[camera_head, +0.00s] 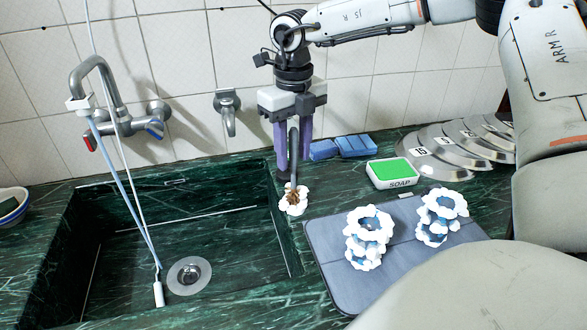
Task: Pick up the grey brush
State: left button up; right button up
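The grey brush (294,155) stands upright, its slim grey handle rising above a white and brown head (293,200) at the right rim of the sink. My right gripper (293,165) points straight down over it. Its two purple fingers are apart, one on each side of the handle in this view, with narrow gaps showing. I cannot tell whether the handle is between the fingers or slightly in front of them. My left gripper is not in view.
The sink (130,245) is left of the brush, with a faucet (95,85) behind it. Blue sponges (355,146), a soap box (391,173) and stacked metal lids (450,150) are on the right.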

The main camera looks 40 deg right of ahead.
grip_shut()
jog(key=shift+r, duration=0.15)
